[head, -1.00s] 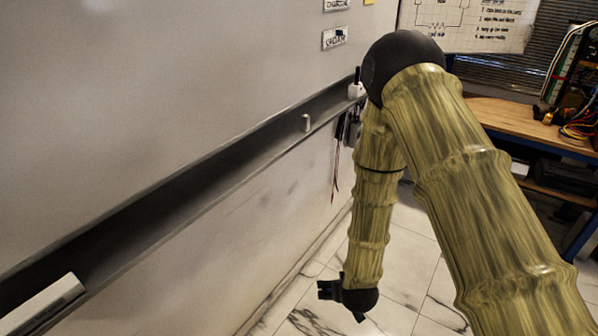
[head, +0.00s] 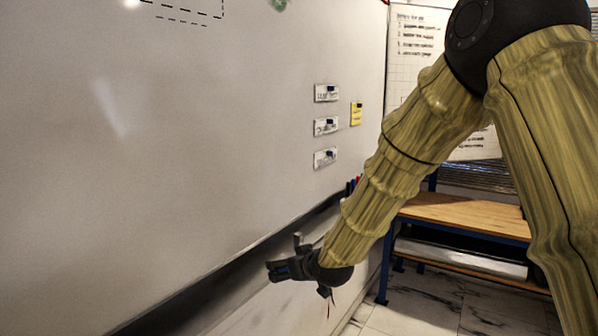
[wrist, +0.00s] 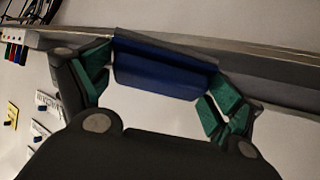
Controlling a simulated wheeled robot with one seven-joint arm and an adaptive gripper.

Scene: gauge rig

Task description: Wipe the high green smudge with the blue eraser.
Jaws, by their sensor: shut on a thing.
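The green smudge (head: 279,4) is on the whiteboard (head: 200,130), cut off by the top edge of the head view. My gripper (head: 284,268) is in front of the board's lower edge, near the ledge and well below the smudge. The wrist view shows my gripper's green-padded fingers (wrist: 160,76) shut on the two ends of the blue eraser (wrist: 158,73). The eraser's long blue side faces the wrist camera, and a dark grey strip runs along its edge. In the head view only a little blue shows between the fingers.
The ledge (head: 185,290) runs along the board's bottom. Magnet labels (head: 326,93) and a yellow note (head: 356,113) are on the board's right part. Several markers (wrist: 14,52) stand at the ledge's end. A wooden bench (head: 465,215) is at the right. The space before the board is clear.

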